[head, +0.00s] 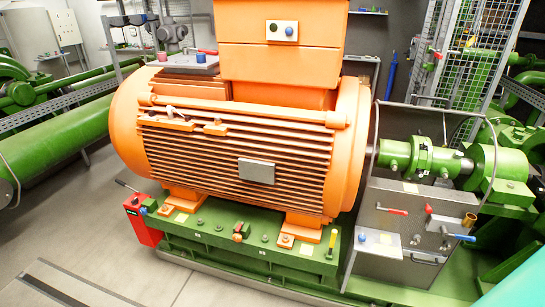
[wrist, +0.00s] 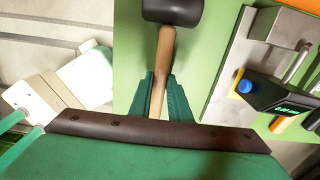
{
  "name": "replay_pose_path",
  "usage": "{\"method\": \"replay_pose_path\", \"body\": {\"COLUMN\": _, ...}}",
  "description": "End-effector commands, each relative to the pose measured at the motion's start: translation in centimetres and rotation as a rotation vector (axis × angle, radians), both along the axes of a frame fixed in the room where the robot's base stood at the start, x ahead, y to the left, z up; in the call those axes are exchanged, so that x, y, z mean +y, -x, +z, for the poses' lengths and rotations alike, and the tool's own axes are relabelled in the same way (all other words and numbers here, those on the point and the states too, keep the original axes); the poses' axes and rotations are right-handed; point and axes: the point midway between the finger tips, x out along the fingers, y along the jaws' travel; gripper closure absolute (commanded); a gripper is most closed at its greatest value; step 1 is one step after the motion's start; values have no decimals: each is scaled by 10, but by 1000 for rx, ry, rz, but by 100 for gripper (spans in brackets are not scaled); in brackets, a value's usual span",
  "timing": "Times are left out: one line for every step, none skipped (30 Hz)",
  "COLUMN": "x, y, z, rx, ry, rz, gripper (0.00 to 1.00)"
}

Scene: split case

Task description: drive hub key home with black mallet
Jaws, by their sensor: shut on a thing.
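The black mallet (wrist: 172,12) shows at the top of the wrist view, with its wooden handle (wrist: 165,55) running down between the fingers. My gripper (wrist: 160,85) has green fingers shut on that handle, below the black head. The handle's lower end is hidden. In the head view, a green coupling hub (head: 395,154) sits on the shaft at the right of the orange motor (head: 235,150). I cannot make out the hub key in either view. The gripper and mallet do not show in the head view.
A dark device with a blue button (wrist: 245,86) and lit display lies right of the mallet in the wrist view. A steel cabinet (head: 400,260) with levers stands below the coupling. A red box (head: 141,221) is at the motor base. Floor at front left is clear.

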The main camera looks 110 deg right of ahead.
Motion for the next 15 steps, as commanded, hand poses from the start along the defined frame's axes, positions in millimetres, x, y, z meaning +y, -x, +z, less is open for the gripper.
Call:
{"method": "replay_pose_path", "body": {"x": 0, "y": 0, "z": 5, "rx": -1, "ry": 0, "rz": -1, "gripper": 100}}
{"method": "replay_pose_path", "body": {"x": 0, "y": 0, "z": 7, "rx": -1, "ry": 0, "rz": -1, "gripper": 100}}
{"method": "replay_pose_path", "body": {"x": 0, "y": 0, "z": 11, "rx": -2, "ry": -1, "rz": -2, "gripper": 100}}
{"method": "replay_pose_path", "body": {"x": 0, "y": 0, "z": 13, "rx": -2, "ry": -1, "rz": -2, "gripper": 100}}
{"method": "replay_pose_path", "body": {"x": 0, "y": 0, "z": 16, "rx": -2, "ry": -1, "rz": -3, "gripper": 100}}
{"method": "replay_pose_path", "body": {"x": 0, "y": 0, "z": 19, "rx": -2, "ry": -1, "rz": -3, "gripper": 100}}
{"method": "replay_pose_path", "body": {"x": 0, "y": 0, "z": 22, "rx": -3, "ry": -1, "rz": -3, "gripper": 100}}
{"method": "replay_pose_path", "body": {"x": 0, "y": -1, "z": 24, "rx": -3, "ry": -1, "rz": -2, "gripper": 100}}
{"method": "replay_pose_path", "body": {"x": 0, "y": -1, "z": 28, "rx": -3, "ry": -1, "rz": -2, "gripper": 100}}
{"method": "replay_pose_path", "body": {"x": 0, "y": -1, "z": 30, "rx": -2, "ry": 0, "rz": -2, "gripper": 100}}
{"method": "replay_pose_path", "body": {"x": 0, "y": 0, "z": 33, "rx": -1, "ry": 0, "rz": -2, "gripper": 100}}
{"method": "replay_pose_path", "body": {"x": 0, "y": 0, "z": 36, "rx": -2, "ry": -1, "rz": -2, "gripper": 100}}
{"method": "replay_pose_path", "body": {"x": 0, "y": -1, "z": 38, "rx": -2, "ry": -1, "rz": -2, "gripper": 100}}
{"method": "replay_pose_path", "body": {"x": 0, "y": -1, "z": 40, "rx": -2, "ry": -1, "rz": -2, "gripper": 100}}
{"method": "replay_pose_path", "body": {"x": 0, "y": 0, "z": 42, "rx": -2, "ry": -1, "rz": -2, "gripper": 100}}
